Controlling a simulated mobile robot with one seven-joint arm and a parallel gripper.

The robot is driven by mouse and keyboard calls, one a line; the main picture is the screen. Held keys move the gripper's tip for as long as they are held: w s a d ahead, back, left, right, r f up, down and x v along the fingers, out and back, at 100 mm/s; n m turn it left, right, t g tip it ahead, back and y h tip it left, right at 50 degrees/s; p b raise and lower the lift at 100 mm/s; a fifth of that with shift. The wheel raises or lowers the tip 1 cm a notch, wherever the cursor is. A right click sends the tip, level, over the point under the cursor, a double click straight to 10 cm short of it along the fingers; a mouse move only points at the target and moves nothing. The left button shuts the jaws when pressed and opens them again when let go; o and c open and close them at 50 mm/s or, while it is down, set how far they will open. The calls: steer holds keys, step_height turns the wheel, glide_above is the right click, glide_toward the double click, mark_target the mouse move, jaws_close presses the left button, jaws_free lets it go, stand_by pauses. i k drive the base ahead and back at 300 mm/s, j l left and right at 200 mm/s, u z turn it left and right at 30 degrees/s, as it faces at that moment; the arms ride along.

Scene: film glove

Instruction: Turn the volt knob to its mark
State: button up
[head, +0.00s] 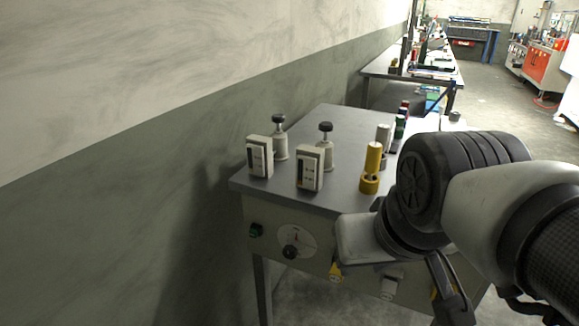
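A black round knob (291,251) sits at the lower edge of a pale round dial (299,237) with a red mark or needle, on the front panel of the grey bench (250,215). I cannot read any label, so I cannot confirm that it is the volt knob. The knob's pointer is too small to make out. My arm comes in from the right and covers the right part of the panel. A dark, finger-like part that seems to be my gripper (450,290) hangs low, right of the knob and apart from it. Its fingertips are unclear.
Two beige meters (310,168) and two black-topped posts (280,138) stand on the bench, with a yellow cylinder (372,168) and several small bottles behind. The wall is close on the left.

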mark_target(291, 252)
steer(key=u, duration=1.05)
steer(key=k+l+u, duration=0.1)
steer(key=u, duration=0.35)
steer(key=k+u, duration=0.1)
steer(key=u, duration=0.4)
steer(key=k+l+u, duration=0.1)
steer(key=u, duration=0.35)
steer(key=k+j, duration=0.1)
steer(key=k, duration=0.5)
